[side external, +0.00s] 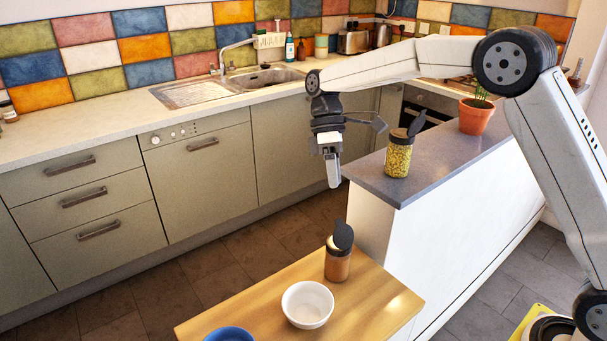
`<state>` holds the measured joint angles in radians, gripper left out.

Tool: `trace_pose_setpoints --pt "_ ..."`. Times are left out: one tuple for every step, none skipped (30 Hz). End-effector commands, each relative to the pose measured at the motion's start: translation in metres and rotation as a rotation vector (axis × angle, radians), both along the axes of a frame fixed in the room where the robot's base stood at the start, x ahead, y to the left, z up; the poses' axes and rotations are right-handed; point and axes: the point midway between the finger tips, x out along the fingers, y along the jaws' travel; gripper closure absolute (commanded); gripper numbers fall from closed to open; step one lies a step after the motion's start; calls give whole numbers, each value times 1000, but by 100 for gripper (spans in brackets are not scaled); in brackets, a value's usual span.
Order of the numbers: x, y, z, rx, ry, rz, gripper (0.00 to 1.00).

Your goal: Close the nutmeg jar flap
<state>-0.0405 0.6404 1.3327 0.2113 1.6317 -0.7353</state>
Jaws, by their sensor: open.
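A jar with brown contents (338,264), which looks like the nutmeg jar, stands upright on the wooden table. Its dark flap (343,236) is raised, tilted up from the rim. A second jar with yellow contents (398,159) stands on the grey counter, and its dark flap (417,124) is also raised. My gripper (332,172) points down, open, with nothing seen in it. It hangs in the air above and apart from the brown jar in the picture, left of the yellow jar. The gap between its fingers is hard to see from this side.
A white bowl (307,305) stands just in front of the brown jar, and a blue bowl (229,334) is at the table's front left. The grey counter (440,165) bears a potted plant (476,116) farther right. The wooden table's (385,297) right part is clear.

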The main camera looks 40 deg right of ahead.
Motion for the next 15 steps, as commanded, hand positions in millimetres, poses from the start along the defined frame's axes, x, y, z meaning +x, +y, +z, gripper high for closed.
trace_pose_setpoints --pt "-1 3 1 -39 5 -42 38" --pt "-1 3 1 -66 8 -73 38" --pt "-1 4 1 -101 13 -113 38" --pt "-1 5 1 -126 16 -144 38" --pt "-1 6 2 -151 18 -174 38" --pt "-1 8 2 -186 19 -214 38" --pt "-2 9 3 -211 20 -246 38" --pt "-2 9 3 -236 20 -278 38" --pt "-2 11 4 -269 20 -320 38" --pt "-2 11 4 -293 19 -351 38" --pt "-2 12 5 -316 17 -381 38" --pt "-2 14 5 -345 16 -421 38" --pt "-2 14 6 -366 15 -448 38" --pt "-2 15 6 -386 13 -476 38" --pt "-2 16 6 -409 12 -510 38"
